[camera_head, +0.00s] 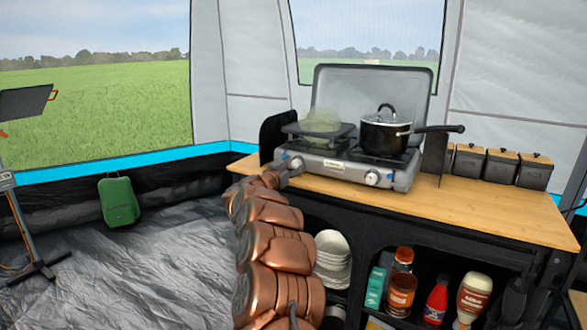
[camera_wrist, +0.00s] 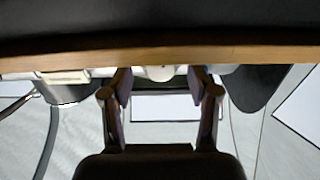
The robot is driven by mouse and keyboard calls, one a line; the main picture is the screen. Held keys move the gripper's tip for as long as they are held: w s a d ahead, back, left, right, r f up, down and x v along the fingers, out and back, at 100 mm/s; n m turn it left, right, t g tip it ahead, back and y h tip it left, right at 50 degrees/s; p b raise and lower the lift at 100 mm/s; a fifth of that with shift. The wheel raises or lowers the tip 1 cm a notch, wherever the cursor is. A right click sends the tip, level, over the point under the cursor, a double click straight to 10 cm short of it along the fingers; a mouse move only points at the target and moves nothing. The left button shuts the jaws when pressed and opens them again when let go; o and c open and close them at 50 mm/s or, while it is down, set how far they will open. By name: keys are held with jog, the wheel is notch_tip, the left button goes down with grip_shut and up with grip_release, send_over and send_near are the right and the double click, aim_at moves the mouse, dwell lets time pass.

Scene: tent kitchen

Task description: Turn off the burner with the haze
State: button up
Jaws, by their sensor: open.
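A silver two-burner camping stove (camera_head: 336,167) with a raised lid stands on the wooden counter. Pale greenish haze (camera_head: 322,120) hangs over its left burner (camera_head: 318,131). The left knob (camera_head: 296,163) and right knob (camera_head: 372,178) are on the stove's front face. My gripper (camera_head: 282,170) is at the stove's front left, close to the left knob. In the wrist view, which looks upside down, my gripper (camera_wrist: 160,80) is open, with a pale rounded knob (camera_wrist: 160,73) between its fingertips. I cannot tell whether the fingers touch it.
A black pot (camera_head: 385,134) with a lid sits on the right burner, its handle pointing right. Black canisters (camera_head: 501,167) stand on the counter (camera_head: 450,205) at right. Bowls (camera_head: 333,262) and bottles (camera_head: 474,298) fill the shelves below. The floor at left is mostly open.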

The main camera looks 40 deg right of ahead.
jog(key=shift+w+d, duration=0.2)
jog(key=shift+d, duration=0.45)
jog(key=shift+c, duration=0.2)
grip_shut()
